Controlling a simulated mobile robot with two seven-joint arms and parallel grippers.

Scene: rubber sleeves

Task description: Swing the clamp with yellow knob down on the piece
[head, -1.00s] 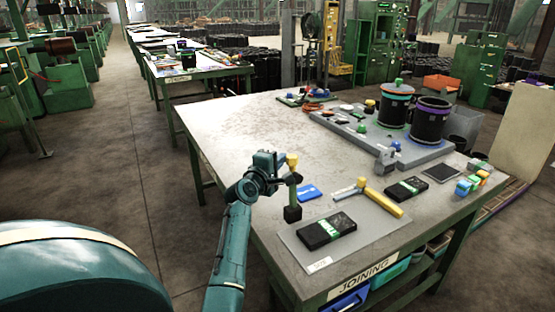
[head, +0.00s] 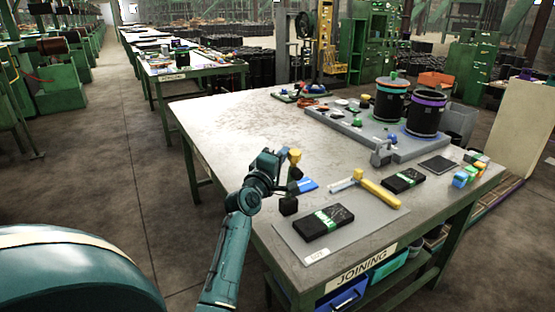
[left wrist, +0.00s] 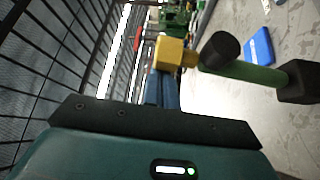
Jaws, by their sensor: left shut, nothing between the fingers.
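The clamp has a yellow knob (head: 295,155), a green bar and a black block (head: 288,205) at the near left of the table. In the left wrist view its yellow knob (left wrist: 171,53) is just beyond my fingers, with the green bar (left wrist: 245,74) running right to a black block (left wrist: 297,82). My left gripper (head: 276,164) is shut and empty, close beside the knob; contact is unclear. The piece, a black block with a green label (head: 322,222), lies flat on a grey mat (head: 372,226), right of the clamp. My right gripper is out of view.
A blue item (head: 308,185) lies behind the clamp. A yellow-handled tool (head: 376,190) and another black block (head: 403,180) lie right of the piece. A grey tray (head: 345,130) with two dark drums is farther back. The table's left middle (head: 235,125) is clear.

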